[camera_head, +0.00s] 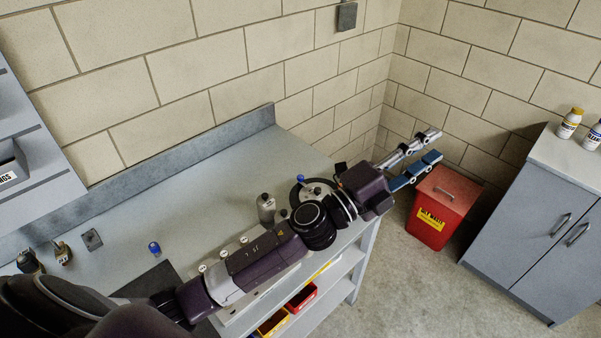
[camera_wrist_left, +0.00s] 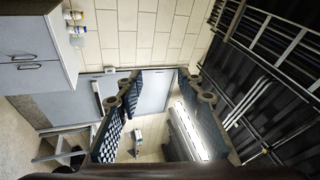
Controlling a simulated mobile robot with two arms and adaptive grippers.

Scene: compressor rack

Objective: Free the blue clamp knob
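A small blue knob (camera_head: 300,178) stands on a round, plate-like fixture at the right end of the grey bench (camera_head: 210,205). I take it to be the clamp knob, but it is tiny and I cannot tell how it is clamped. My left arm partly covers the fixture. My left gripper (camera_head: 432,146) is beyond the bench's right end, raised and pointing away from the knob. Its two fingers also show in the left wrist view (camera_wrist_left: 158,118), spread wide with nothing between them. My right gripper is not in view.
A grey metal bottle (camera_head: 266,208) stands beside the fixture. A blue-topped item (camera_head: 154,247) sits farther left on the bench. A red waste bin (camera_head: 441,208) stands on the floor right of the bench. A grey cabinet (camera_head: 530,215) with bottles is at the far right.

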